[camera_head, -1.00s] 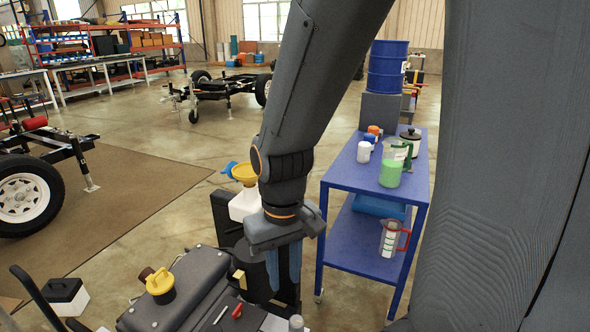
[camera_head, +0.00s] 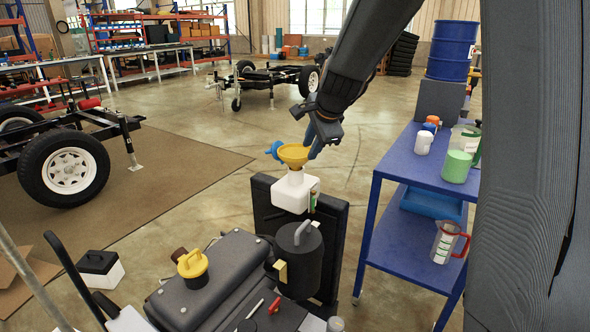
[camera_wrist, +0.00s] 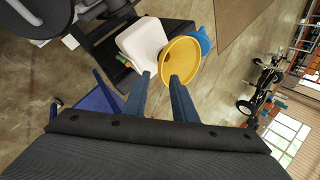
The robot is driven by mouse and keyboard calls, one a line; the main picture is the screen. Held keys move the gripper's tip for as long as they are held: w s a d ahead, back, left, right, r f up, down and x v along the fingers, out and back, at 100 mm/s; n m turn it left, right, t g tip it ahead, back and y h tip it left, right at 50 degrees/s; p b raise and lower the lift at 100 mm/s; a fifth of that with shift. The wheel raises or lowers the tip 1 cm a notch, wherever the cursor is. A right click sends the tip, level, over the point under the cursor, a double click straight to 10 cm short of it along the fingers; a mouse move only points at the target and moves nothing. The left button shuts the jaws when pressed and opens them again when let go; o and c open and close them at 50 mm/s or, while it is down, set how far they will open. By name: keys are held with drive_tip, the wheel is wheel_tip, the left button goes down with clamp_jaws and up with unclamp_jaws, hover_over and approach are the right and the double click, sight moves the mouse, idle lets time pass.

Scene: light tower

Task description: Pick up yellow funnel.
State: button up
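The yellow funnel (camera_head: 294,155) stands mouth up in the top of a white container (camera_head: 296,192), which rests on a black stand. A blue object (camera_head: 274,150) is right beside the funnel's left rim. My gripper (camera_head: 315,148) is just right of and slightly behind the funnel's rim in the head view. In the wrist view, the two blue fingers of my gripper (camera_wrist: 160,83) are apart with nothing between them. The funnel (camera_wrist: 181,60) lies just beyond the fingertips, its rim close to the right finger. I cannot tell whether they touch.
A blue cart (camera_head: 408,165) with a green-filled jug (camera_head: 456,166) and a white bottle stands to the right. A grey tank with a yellow cap (camera_head: 193,264) and a dark canister (camera_head: 300,255) are in front. Open floor lies behind the funnel.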

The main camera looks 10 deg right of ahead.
sight(302, 159)
drive_tip(key=x, duration=0.5)
drive_tip(key=a+x, duration=0.1)
drive_tip(key=x, duration=0.1)
drive_tip(key=shift+w+f+b, duration=0.15)
drive_tip(key=shift+w+b, duration=0.15)
clamp_jaws()
